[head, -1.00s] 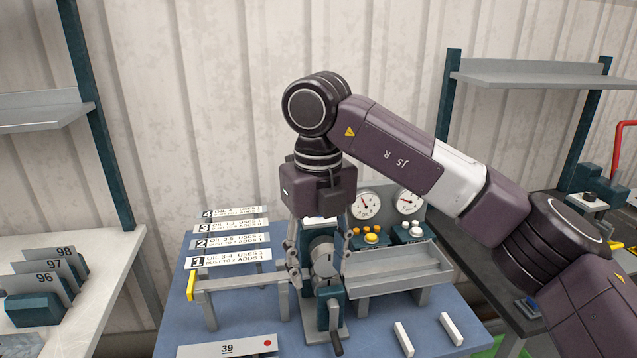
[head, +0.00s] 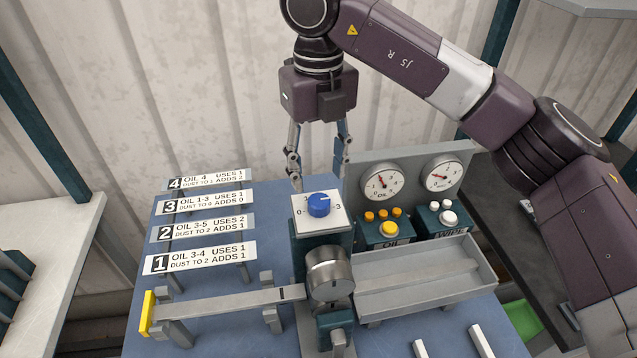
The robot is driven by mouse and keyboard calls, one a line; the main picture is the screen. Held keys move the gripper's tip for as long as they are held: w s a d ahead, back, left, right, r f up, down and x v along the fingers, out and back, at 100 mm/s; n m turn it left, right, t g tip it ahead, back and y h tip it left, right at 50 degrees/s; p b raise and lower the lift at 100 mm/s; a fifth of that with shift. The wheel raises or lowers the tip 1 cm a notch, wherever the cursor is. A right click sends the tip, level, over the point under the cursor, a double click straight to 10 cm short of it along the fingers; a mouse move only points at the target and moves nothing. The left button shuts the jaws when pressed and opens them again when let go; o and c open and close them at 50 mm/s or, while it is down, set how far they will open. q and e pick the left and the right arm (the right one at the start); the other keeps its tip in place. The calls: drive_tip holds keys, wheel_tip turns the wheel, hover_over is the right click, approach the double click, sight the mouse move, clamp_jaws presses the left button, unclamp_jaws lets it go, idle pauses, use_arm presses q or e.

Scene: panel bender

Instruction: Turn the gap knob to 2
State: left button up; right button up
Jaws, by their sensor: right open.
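The blue gap knob (head: 319,205) sits on a white dial plate (head: 334,222) on top of the panel bender (head: 330,272). The marks 0, 1 and 3 show around it; the 2 is not readable. I cannot make out clearly where the knob's pointer stands. My right gripper (head: 318,182) hangs from above just behind the knob in the picture, fingers pointing down and spread apart. It is open and empty, and the knob looks clear of both fingers. My left gripper is out of view.
Two gauges (head: 381,184) stand right of the dial, above the OIL buttons (head: 389,230) and WIPE buttons (head: 449,217). A grey tray (head: 430,275) lies below them. Several numbered cards (head: 200,257) stand at the left. A bar with a yellow end (head: 147,313) lies in front.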

sight(319, 199)
wheel_tip(319, 199, down, 6)
drive_tip(key=shift+s+r+p, duration=0.1)
drive_tip(key=shift+s+p, duration=0.05)
drive_tip(key=shift+p, duration=0.95)
drive_tip(key=shift+f, duration=0.35)
